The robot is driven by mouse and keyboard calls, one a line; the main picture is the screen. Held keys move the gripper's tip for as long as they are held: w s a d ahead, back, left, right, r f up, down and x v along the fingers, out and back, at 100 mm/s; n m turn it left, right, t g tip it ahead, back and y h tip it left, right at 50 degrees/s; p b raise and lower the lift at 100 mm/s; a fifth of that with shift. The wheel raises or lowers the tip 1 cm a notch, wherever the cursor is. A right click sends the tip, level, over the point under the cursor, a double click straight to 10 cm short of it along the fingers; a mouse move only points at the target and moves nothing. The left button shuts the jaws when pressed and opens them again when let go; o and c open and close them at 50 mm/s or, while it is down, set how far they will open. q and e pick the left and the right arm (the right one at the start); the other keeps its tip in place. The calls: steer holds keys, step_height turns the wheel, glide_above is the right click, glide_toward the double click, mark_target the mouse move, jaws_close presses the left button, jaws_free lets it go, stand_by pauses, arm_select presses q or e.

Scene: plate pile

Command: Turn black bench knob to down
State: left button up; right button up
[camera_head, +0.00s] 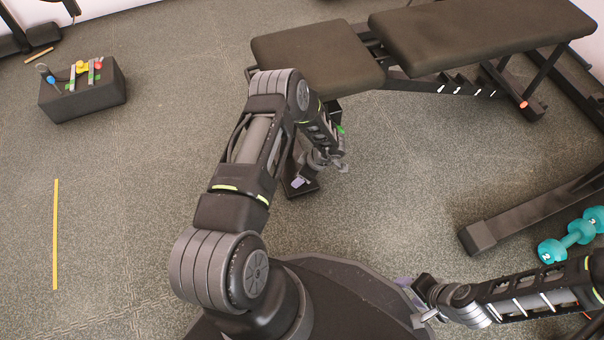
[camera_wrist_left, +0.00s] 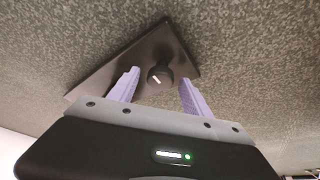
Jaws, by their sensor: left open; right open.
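The black knob (camera_wrist_left: 163,71) is round with a short white mark and sits on a dark flat plate (camera_wrist_left: 108,72) in the left wrist view. The mark lies slantwise, from upper left to lower right. My left gripper (camera_wrist_left: 158,80) is open, its two purple fingers on either side of the knob with visible gaps. In the head view, the black bench (camera_head: 318,60) stands at the top; my left arm hides part of it, and I cannot make out the knob there. My right gripper (camera_head: 413,299) appears open and empty at the lower right, away from the bench.
A black box with coloured levers (camera_head: 85,97) sits on the floor at upper left. A yellow strip (camera_head: 56,233) lies below it. Teal dumbbells (camera_head: 572,239) and a black frame leg (camera_head: 530,212) are at right. The left floor is mostly clear.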

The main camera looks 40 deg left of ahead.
arm_select(q)
steer(key=p+v, duration=0.3)
steer(key=v, duration=0.4)
steer(key=shift+d+r+p, duration=0.2)
steer(key=shift+r+p, duration=0.15)
